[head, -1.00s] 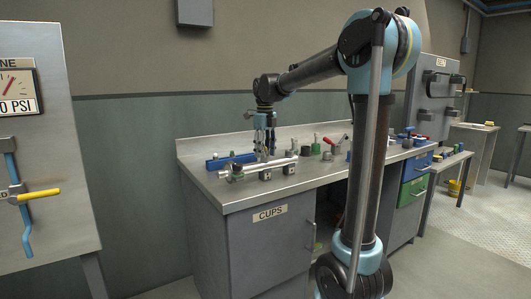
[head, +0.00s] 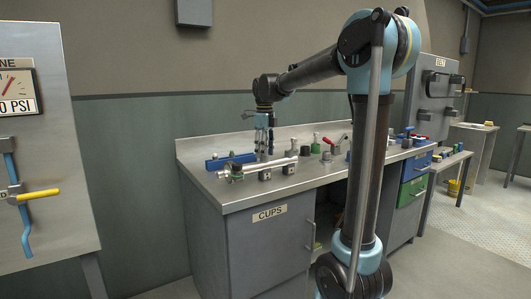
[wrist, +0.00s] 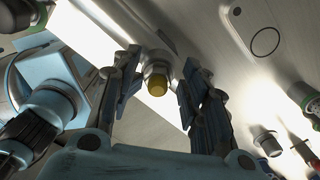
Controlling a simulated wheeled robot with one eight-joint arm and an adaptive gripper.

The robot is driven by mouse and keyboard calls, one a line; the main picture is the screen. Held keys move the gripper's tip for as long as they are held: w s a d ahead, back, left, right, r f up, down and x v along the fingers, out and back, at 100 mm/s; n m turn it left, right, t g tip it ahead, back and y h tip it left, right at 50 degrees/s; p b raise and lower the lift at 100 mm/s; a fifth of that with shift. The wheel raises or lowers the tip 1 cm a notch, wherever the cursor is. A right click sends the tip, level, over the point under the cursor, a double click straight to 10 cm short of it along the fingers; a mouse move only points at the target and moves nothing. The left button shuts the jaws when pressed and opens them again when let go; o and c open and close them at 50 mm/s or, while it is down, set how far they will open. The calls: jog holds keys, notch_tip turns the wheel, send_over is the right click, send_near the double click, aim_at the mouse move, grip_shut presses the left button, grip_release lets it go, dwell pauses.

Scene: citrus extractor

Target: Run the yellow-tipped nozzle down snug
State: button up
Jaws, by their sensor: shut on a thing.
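The yellow-tipped nozzle (wrist: 157,84) shows in the wrist view, with a dull yellow end and a metal collar, seated on the bright metal pipe (wrist: 95,50). My gripper (wrist: 158,98) has a finger on each side of it and is shut on it. In the head view my gripper (head: 264,150) points down over the silver pipe (head: 282,161), which lies on dark clamp blocks on the bench. The nozzle is too small and covered by the fingers there. Its thread and any gap under its collar cannot be made out.
A blue rack (head: 228,161) lies behind the pipe on the steel bench (head: 228,194). Green, dark and red-handled parts (head: 328,146) stand to the right of the gripper. A gauge panel (head: 40,150) stands at the left. The front strip of the bench is clear.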

dwell(0.3)
jog(key=shift+n, duration=1)
jog(key=shift+n, duration=0.8)
jog(key=shift+n, duration=0.9)
jog(key=shift+n, duration=0.9)
jog(key=shift+o, duration=0.4)
